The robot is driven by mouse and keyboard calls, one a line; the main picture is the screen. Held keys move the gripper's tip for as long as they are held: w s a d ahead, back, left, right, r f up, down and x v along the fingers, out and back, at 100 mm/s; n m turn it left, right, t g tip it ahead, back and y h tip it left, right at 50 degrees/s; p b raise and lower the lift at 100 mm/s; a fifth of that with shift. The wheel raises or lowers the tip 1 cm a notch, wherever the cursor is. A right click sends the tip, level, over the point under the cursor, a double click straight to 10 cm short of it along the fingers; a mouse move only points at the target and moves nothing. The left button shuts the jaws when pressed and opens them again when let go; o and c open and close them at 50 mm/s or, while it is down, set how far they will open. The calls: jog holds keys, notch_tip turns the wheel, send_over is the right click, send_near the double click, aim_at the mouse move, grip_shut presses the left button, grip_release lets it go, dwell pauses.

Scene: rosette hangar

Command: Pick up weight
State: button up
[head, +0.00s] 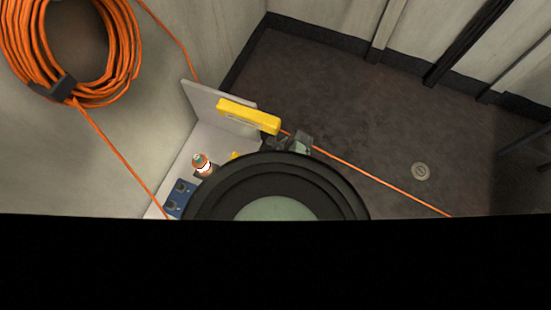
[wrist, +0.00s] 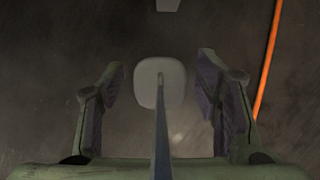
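My gripper (head: 290,144) is partly hidden behind my own arm in the head view. In the wrist view my gripper (wrist: 165,95) is open, its two fingers wide apart. A pale rounded-square thing (wrist: 148,85) shows between the fingers, with a thin dark upright bar in front of it. I cannot tell whether it is the weight, and neither finger touches it.
A pale shelf (head: 212,104) at the wall holds a yellow bar (head: 248,115), a small orange-and-white bottle-like item (head: 201,163) and a blue block (head: 180,197). An orange cable (head: 375,180) crosses over the floor; its coil (head: 120,75) hangs at upper left. Floor at right is mostly clear.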

grip_shut()
dwell(0.5)
jog(key=shift+w, duration=0.1)
